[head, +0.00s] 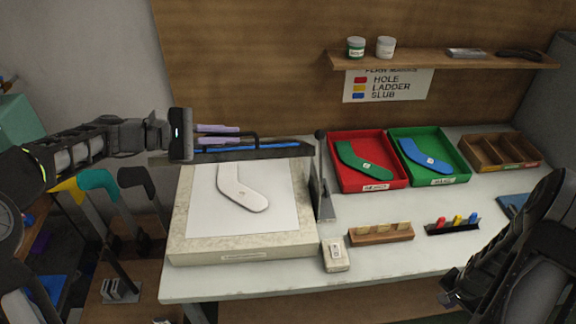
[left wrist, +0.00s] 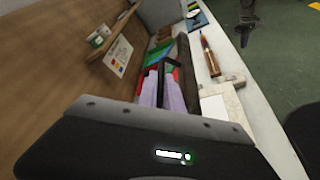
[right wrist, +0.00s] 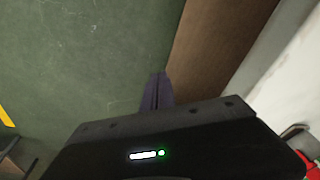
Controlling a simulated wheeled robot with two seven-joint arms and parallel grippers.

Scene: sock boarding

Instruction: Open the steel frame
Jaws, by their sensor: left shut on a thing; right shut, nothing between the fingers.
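The steel frame (head: 285,153) shows as a long dark bar with a blue strip along the back of the pale pad, seen nearly edge-on. Its black handle (head: 257,140) stands above the bar. My left gripper (head: 240,133), with pale purple fingers, is shut on the handle from the left. The left wrist view shows these fingers (left wrist: 162,92) at the dark handle (left wrist: 170,64). A white foot-shaped board (head: 241,190) lies uncovered on a white sheet on the pad. My right gripper (right wrist: 157,92) is shut and empty, over green floor beside a brown surface.
A dark upright plate (head: 322,190) stands at the pad's right edge. Red (head: 401,178) and green (head: 455,170) trays hold coloured foot shapes. A wooden block (head: 381,234) and a small pale box (head: 336,256) lie in front.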

